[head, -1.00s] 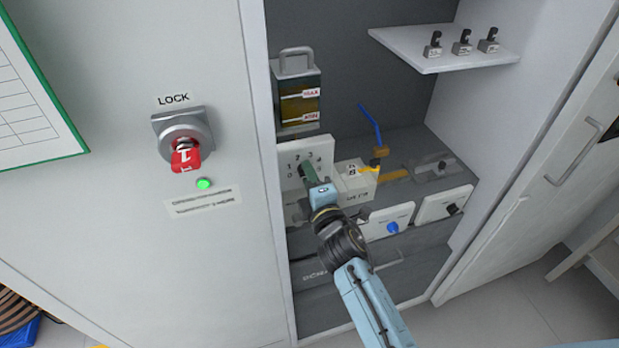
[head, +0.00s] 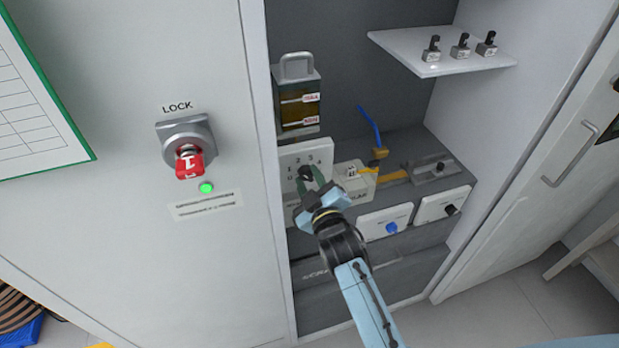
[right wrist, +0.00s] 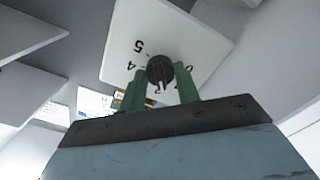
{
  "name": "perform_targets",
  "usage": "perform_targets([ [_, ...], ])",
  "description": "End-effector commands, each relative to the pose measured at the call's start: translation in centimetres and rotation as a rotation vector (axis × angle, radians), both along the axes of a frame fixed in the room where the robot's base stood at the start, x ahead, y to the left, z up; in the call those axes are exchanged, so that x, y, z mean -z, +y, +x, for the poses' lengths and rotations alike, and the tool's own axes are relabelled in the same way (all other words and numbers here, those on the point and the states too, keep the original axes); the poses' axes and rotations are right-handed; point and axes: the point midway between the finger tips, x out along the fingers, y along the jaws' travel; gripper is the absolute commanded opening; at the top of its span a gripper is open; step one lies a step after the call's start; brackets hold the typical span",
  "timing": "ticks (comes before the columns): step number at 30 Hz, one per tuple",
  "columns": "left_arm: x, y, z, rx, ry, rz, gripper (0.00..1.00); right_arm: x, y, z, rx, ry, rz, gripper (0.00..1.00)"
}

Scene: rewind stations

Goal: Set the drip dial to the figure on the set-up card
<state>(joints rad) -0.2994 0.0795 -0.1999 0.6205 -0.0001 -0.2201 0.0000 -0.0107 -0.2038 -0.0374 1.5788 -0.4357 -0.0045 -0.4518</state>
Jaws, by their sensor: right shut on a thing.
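The drip dial is a black round knob (head: 305,172) on a white plate (head: 290,160) with figures around it, inside the cabinet. The right wrist view shows the knob (right wrist: 159,69) between the green fingers of my right gripper (right wrist: 160,84), with a 4 and a 5 on the plate (right wrist: 190,30). In the head view my right gripper (head: 313,182) is at the knob and shut on it; its fingers partly cover the lower right of the plate. I cannot tell which figure the knob points to. My left gripper is not in view. I cannot identify a set-up card.
An oil tank (head: 299,98) stands above the dial. A white box (head: 354,178), a blue-knobbed panel (head: 385,222) and a black-knobbed panel (head: 443,204) are to its right. A shelf (head: 440,64) holds small metal pieces. A lock with a red tag (head: 190,164) is on the left door.

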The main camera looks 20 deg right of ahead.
Motion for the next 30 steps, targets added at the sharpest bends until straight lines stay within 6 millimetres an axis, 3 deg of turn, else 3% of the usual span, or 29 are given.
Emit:
perform_targets([
  [12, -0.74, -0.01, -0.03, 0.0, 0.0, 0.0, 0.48, 0.02, 0.01, -0.01, 0.0, 0.008, 0.203, 0.09],
  [29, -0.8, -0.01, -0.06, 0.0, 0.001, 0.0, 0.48, 0.1, 0.01, -0.02, 0.0, 0.01, 0.235, 0.09],
  [30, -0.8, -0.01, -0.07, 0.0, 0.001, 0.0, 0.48, 0.09, 0.02, -0.02, 0.0, 0.01, 0.235, 0.33],
])
